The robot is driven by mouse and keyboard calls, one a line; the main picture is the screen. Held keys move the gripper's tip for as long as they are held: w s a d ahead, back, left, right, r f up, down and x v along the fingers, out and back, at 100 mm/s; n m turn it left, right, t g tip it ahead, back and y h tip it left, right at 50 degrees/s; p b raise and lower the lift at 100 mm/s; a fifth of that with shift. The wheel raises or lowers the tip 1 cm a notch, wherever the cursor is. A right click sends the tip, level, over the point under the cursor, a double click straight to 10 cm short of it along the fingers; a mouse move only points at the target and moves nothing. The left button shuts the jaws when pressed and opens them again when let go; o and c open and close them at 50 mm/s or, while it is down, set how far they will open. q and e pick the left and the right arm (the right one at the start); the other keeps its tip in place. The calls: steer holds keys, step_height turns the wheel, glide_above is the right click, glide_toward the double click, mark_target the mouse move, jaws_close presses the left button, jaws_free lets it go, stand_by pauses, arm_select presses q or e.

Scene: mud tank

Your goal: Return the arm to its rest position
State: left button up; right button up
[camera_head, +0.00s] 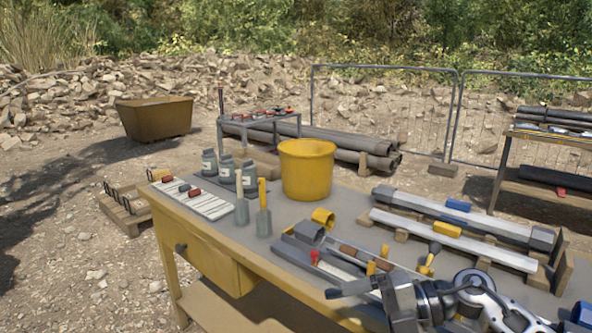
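My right gripper (352,289) shows at the bottom right, over the front edge of the yellow workbench (345,215). Its arm (485,302) comes in from the lower right corner. A dark finger points left, beside a tray of tools; the other finger is not clear, and I cannot tell whether the gripper is open or shut. I see nothing clearly held in it. My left gripper and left arm are not in view.
A yellow bucket (307,170) stands at the bench's back edge. Grey bottles (227,168), two trowel-like tools (263,212) and a white tray (205,203) are at the left. A tool tray (296,258) lies near the gripper. Long grey bars (455,240) lie at the right.

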steer(key=s+a+r+m+t+y, duration=0.1)
steer(key=s+a+m+t+y, duration=0.1)
steer(key=a+m+t+y, duration=0.35)
steer(key=s+d+f+m+t+h, duration=0.2)
steer(key=s+d+f+m+h, duration=0.3)
steer(key=f+m, duration=0.5)
steer(key=s+d+f+m+t+h, duration=0.2)
steer(key=s+d+f+m+h, duration=0.3)
steer(key=s+f+m+h, duration=0.4)
steer(key=f+m+h, duration=0.1)
steer(key=m+h, duration=0.2)
steer(key=m, duration=0.3)
steer(key=shift+s+d, duration=0.2)
steer(key=shift+s, duration=0.2)
